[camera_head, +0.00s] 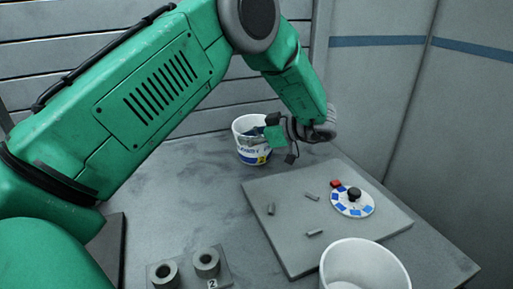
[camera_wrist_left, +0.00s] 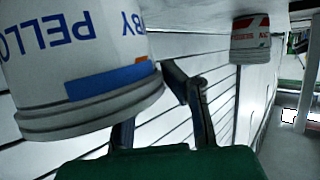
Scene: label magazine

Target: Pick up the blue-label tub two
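A white tub (camera_head: 247,126) with blue lettering and a small yellow mark stands upright at the back of the table in the head view. In the left wrist view, a white tub (camera_wrist_left: 60,75) with blue lettering and a blue band appears upside down, large and close. My left gripper (camera_head: 277,138) is at the right side of the tub in the head view, its dark fingers spread. In the wrist view, one finger passes partly behind the tub's rim and the other is beside it. I cannot tell whether they touch it. My right gripper is not in view.
A grey board (camera_head: 290,240) holds a blue-and-white dial (camera_head: 340,208), a red block (camera_head: 335,183) and small grey cylinders. An open white container (camera_head: 365,270) stands at the front right. Two hollow cylinders stand front left, by a "2". The wrist view shows a red-label tub (camera_wrist_left: 249,40).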

